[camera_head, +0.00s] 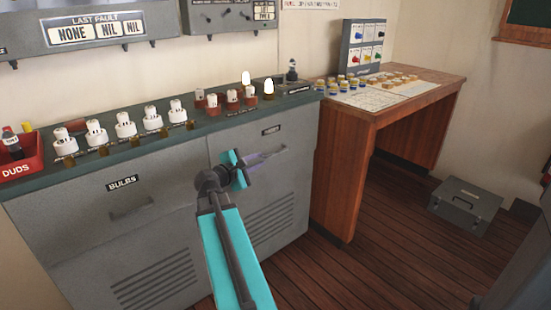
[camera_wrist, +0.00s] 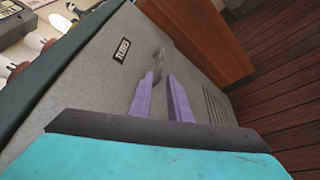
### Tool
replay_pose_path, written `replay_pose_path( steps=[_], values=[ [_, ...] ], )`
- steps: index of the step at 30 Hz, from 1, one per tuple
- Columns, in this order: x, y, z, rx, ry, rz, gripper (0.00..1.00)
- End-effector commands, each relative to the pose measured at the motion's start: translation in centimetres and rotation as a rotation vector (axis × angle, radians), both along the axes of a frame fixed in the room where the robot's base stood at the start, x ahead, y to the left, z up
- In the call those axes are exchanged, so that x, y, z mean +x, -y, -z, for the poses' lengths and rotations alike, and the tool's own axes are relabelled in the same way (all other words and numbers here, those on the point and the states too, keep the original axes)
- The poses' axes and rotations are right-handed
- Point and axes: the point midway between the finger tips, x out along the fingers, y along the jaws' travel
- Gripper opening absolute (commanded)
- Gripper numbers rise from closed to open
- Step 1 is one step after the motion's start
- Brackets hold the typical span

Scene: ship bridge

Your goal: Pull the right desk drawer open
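The right desk drawer (camera_head: 295,133) is the right front of the grey desk and looks shut, flush with the desk.
The left drawer (camera_head: 125,205), labelled BULBS, is shut. Bulbs and sockets stand along the desk top (camera_head: 215,122), with a red DUDS bin (camera_head: 20,160) at left. A wooden table (camera_head: 345,165) adjoins at right. A grey case (camera_head: 465,205) lies on the floor. Floor before the table is clear.

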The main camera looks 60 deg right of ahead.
Motion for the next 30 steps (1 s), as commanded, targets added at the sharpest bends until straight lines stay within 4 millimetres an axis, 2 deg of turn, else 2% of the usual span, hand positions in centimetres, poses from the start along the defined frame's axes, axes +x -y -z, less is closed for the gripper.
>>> replay_pose_path(
  steps=[8,14,30],
  values=[
    [0.0,0.0,0.0,0.002,0.001,0.001,0.17],
    [0.0,0.8,0.3,0.003,0.001,0.002,0.17],
    [0.0,7.3,1.8,0.004,0.002,0.004,0.17]
  ],
)
